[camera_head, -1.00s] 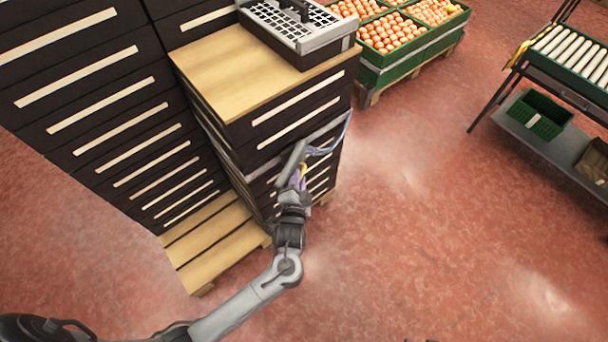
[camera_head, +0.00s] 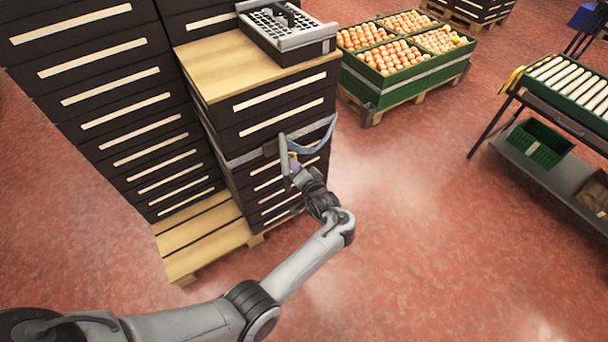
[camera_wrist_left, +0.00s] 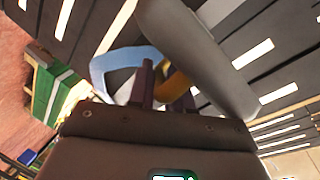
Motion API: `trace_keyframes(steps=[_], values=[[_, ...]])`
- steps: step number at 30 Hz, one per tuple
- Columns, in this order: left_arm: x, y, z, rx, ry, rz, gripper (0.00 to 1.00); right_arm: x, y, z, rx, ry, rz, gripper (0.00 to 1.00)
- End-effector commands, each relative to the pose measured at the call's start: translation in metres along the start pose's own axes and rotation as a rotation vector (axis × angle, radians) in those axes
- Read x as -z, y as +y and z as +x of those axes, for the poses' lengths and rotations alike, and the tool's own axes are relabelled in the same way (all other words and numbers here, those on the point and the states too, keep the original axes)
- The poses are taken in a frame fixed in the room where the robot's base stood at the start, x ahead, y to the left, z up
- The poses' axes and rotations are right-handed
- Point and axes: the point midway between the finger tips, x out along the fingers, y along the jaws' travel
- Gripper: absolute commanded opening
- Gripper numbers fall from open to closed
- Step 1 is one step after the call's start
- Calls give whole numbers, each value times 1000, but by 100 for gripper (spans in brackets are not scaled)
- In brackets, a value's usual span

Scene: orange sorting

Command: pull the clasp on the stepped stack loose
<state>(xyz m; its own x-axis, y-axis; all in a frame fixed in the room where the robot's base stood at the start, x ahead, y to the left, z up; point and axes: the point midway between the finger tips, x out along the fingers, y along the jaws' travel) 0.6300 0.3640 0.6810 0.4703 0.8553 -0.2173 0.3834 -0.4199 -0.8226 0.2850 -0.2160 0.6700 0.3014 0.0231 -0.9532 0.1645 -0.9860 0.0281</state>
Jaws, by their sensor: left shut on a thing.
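The stepped stack (camera_head: 222,84) is dark crates with pale slots, tall on the left and lower on the right. A grey strap (camera_head: 243,158) runs around the lower part. The clasp (camera_head: 284,155) is a grey piece on that strap at the near right corner, with a blue loose band (camera_head: 318,146) beside it. In the left wrist view the clasp's grey bar (camera_wrist_left: 198,55), an orange-yellow part (camera_wrist_left: 176,86) and the blue band (camera_wrist_left: 112,66) show close up. My left gripper (camera_head: 292,168) is shut at the clasp; its dark fingers (camera_wrist_left: 147,84) partly hide the held part. My right gripper is not in view.
A grey crate-like tray (camera_head: 287,32) sits on the lower step's wooden top. The stack stands on a wooden pallet (camera_head: 205,243). Green bins of oranges (camera_head: 405,82) stand behind right, and a roller table (camera_head: 565,80) is farther right. The red floor between is clear.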

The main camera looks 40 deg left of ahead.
Motion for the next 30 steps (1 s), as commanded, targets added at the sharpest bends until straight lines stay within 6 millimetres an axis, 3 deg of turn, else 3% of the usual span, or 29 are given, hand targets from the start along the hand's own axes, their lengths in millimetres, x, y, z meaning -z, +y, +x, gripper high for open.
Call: trace_keyframes(steps=[13,14,15,30], values=[[-4,-1,4,7,-16,-1,0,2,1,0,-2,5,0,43],[-4,-1,4,6,-16,-1,21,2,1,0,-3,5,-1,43],[-4,-1,5,6,-16,-1,25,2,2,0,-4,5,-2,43],[-1,-1,2,2,-5,0,25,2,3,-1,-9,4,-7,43]])
